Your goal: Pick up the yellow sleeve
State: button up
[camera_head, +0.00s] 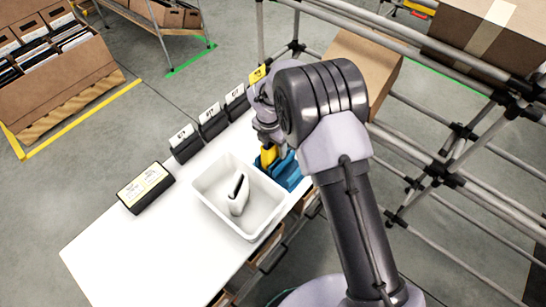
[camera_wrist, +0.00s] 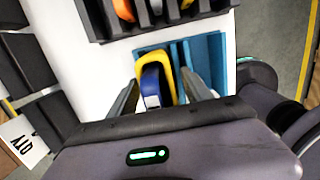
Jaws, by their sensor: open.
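The yellow sleeve (camera_wrist: 153,58) stands in a blue slotted rack (camera_wrist: 215,60) in the wrist view, with a dark blue part in its opening. In the head view the yellow sleeve (camera_head: 267,157) shows just below my wrist, at the left of the blue rack (camera_head: 291,172). My gripper (camera_wrist: 160,82) is open, with one finger on each side of the sleeve in the picture. I cannot tell whether either finger touches it. My arm hides part of the rack in the head view.
A white bin (camera_head: 206,204) holding a white item with a black slot (camera_head: 239,196) stands beside the rack. Black labelled boxes (camera_head: 213,124) line the table's far edge. A black box with a yellow label (camera_head: 146,187) lies at left. The white table's (camera_head: 130,250) near-left part is clear.

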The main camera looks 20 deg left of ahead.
jog(key=shift+f, duration=0.2)
dwell(0.5)
jog(key=shift+c, duration=0.5)
grip_shut()
